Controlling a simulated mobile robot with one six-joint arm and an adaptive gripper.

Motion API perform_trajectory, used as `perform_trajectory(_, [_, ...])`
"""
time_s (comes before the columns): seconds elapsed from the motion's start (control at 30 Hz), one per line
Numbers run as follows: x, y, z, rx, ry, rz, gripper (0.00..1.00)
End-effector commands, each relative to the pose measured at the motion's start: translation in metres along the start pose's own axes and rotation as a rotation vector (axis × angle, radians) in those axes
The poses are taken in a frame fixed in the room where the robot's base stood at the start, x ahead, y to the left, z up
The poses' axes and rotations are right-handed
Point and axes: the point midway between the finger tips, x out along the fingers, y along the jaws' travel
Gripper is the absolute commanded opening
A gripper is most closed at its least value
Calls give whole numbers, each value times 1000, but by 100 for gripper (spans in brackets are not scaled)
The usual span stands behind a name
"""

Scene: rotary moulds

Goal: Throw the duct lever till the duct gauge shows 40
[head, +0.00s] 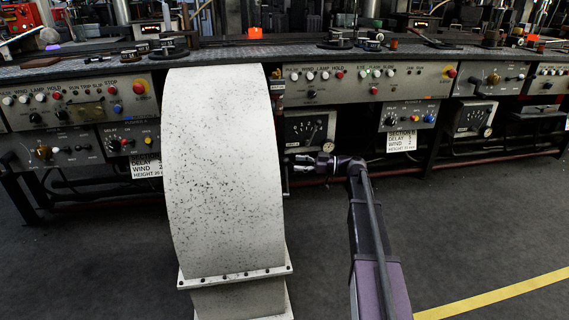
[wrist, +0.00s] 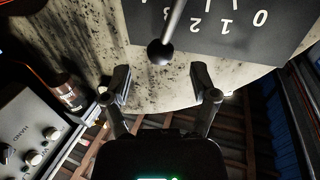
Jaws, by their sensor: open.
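In the wrist view a lever with a dark round knob (wrist: 160,52) hangs from the top edge, against a speckled pale surface. Beside it a dark plate (wrist: 235,28) carries white figures, among them 0, 1 and 2, upside down. My gripper (wrist: 161,80) is open, its fingers on either side below the knob, with nothing between them. In the head view my gripper (head: 302,164) reaches left beside the big speckled white duct (head: 222,170); the lever is hidden there. A dial gauge (head: 310,130) sits right of the duct; its reading is too small to tell.
A long bench of control panels (head: 370,80) runs across the back. Another dial gauge (head: 474,118) is further right. In the wrist view a panel with knobs (wrist: 35,135) lies at lower left. The floor at front right (head: 470,230) is clear.

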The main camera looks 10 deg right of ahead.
Motion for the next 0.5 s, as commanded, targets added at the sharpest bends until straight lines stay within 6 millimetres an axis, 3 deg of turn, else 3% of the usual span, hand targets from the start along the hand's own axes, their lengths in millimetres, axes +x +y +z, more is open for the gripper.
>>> perform_trajectory(0.2, [30, 0, 0, 0, 0, -2, 76])
perform_trajectory(0.5, [46, 0, 0, 0, 0, 0, 76])
